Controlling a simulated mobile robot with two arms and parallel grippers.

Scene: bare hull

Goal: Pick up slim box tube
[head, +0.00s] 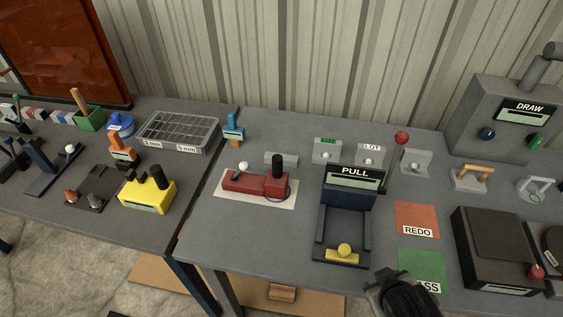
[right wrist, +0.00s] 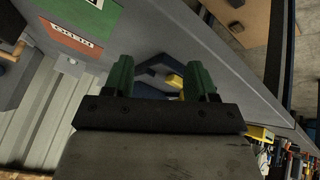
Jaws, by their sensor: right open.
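A short grey bar (head: 281,159), which looks like the slim box tube, lies on the right-hand table behind the red device. It is small in the head view, so I cannot tell whether it is hollow. My right gripper (head: 400,294) is at the table's front edge, right of the PULL device and well apart from the bar. In the right wrist view its green fingers (right wrist: 158,76) are spread with nothing between them. I cannot make out the bar in that view. My left gripper is not in view.
The red device (head: 257,184) and the PULL device (head: 352,181) stand between my right gripper and the bar. A red-knobbed lever (head: 401,138) rises to their right. A black box (head: 497,245) stands at right. Bare tabletop (head: 232,249) lies front left.

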